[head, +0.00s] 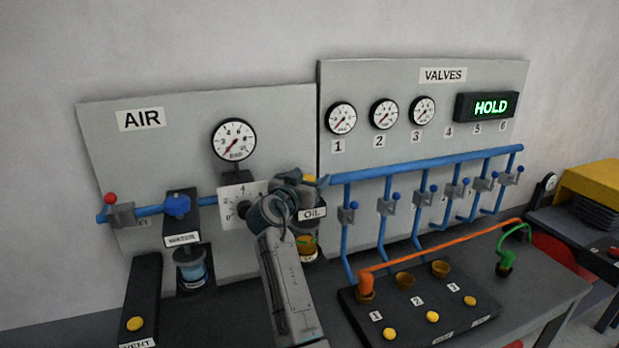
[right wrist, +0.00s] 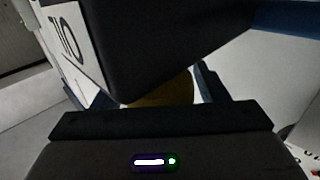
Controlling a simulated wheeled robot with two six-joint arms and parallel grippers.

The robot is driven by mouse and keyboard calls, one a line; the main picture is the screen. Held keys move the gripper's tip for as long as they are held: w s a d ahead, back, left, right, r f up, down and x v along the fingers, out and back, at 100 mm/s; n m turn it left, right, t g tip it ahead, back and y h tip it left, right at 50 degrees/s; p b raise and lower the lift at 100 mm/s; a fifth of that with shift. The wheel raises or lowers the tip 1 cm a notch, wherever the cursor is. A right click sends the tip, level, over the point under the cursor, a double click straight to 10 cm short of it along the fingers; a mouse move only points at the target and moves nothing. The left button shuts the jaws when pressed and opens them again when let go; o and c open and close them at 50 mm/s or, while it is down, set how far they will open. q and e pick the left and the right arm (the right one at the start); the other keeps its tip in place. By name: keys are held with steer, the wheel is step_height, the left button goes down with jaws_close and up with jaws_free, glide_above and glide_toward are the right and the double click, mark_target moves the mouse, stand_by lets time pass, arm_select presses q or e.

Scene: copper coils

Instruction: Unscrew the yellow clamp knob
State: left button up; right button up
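The yellow clamp knob (head: 309,180) shows as a small yellow patch on top of the black unit labelled OIL (head: 312,213). My right gripper (head: 304,184) is at that knob, and its wrist hides much of the unit. In the right wrist view, the knob (right wrist: 165,90) shows as a dark yellow rounded shape beneath the black block, between the fingers. The fingers are apart, with a pale gap beside the right-hand one; any contact with the knob is hidden. My left gripper is in neither view.
An amber bowl (head: 306,244) hangs under the OIL unit. The blue pipe manifold (head: 425,165) with valves runs to the right. A black console (head: 400,322) with several yellow buttons lies below.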

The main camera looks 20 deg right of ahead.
steer(key=shift+s, duration=0.1)
steer(key=c, duration=0.7)
steer(key=shift+r, duration=0.1)
steer(key=shift+y, duration=0.3)
